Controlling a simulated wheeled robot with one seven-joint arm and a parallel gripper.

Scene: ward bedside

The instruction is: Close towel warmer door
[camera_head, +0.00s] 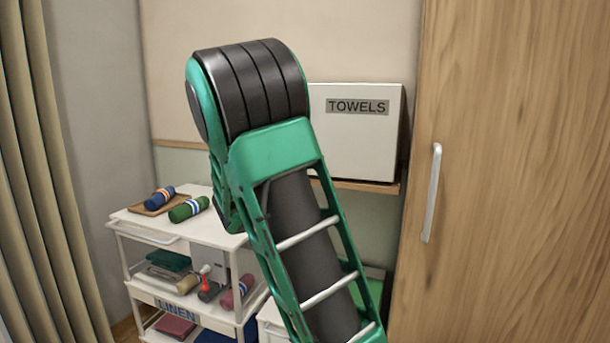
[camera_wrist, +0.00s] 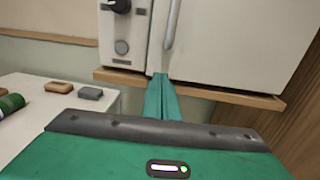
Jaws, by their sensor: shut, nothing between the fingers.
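The towel warmer (camera_head: 355,145) is a white box labelled TOWELS on a wooden wall shelf, partly hidden behind my arm in the head view. In the wrist view its control panel (camera_wrist: 123,45) with a dark knob is at the left. Its white door (camera_wrist: 235,45) with a vertical grey handle (camera_wrist: 172,22) is to the right of the panel. The door looks about flush with the panel, but its upper part is out of frame. My gripper (camera_wrist: 163,82) is shut and empty, its green fingers pointing at the shelf edge below the handle. Contact cannot be told.
The wooden shelf (camera_wrist: 215,94) runs under the warmer. A white linen cart (camera_head: 225,240) at the left carries rolled towels and a tray (camera_head: 152,205). A tall wooden cabinet (camera_head: 520,170) with a metal handle stands at the right. A curtain (camera_head: 45,170) hangs at the far left.

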